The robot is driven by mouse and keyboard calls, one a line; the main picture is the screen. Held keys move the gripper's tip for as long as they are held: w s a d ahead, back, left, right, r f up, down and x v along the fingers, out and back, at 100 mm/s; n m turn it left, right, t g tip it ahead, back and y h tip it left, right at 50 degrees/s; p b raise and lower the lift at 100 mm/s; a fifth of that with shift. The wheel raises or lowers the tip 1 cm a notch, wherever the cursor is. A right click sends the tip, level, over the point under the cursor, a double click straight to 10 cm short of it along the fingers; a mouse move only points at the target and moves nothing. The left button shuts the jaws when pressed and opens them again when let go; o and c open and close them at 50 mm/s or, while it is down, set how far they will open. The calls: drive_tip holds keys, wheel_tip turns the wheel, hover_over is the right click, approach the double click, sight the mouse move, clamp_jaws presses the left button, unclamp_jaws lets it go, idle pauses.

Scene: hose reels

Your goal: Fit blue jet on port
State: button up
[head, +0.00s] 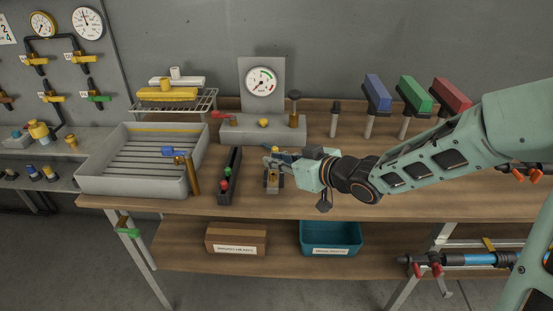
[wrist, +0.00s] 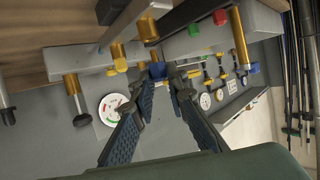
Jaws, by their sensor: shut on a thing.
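My gripper (wrist: 160,74) is shut on the small blue jet (wrist: 157,70), which shows between its fingertips in the wrist view. In the head view my gripper (head: 273,164) is low over the table, just right of the black rack, and its fingers mostly hide the jet. A brass-coloured fitting (wrist: 148,30) lies close beyond the fingertips in the wrist view. I cannot tell which fitting is the port, or whether the jet touches one.
The black rack (head: 228,178) holds a red and a green jet. The gauge stand (head: 262,133) is behind my gripper. Blue, green and red-headed tools stand at the right. The front table edge is clear.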

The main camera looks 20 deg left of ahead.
drive_tip(key=shift+f+b, duration=1.1)
drive_tip(key=shift+f, duration=0.25)
drive_tip(key=o, duration=0.9)
drive_tip(key=shift+d, duration=0.1)
drive_tip(key=v, duration=1.2)
drive_tip(key=shift+r, duration=0.1)
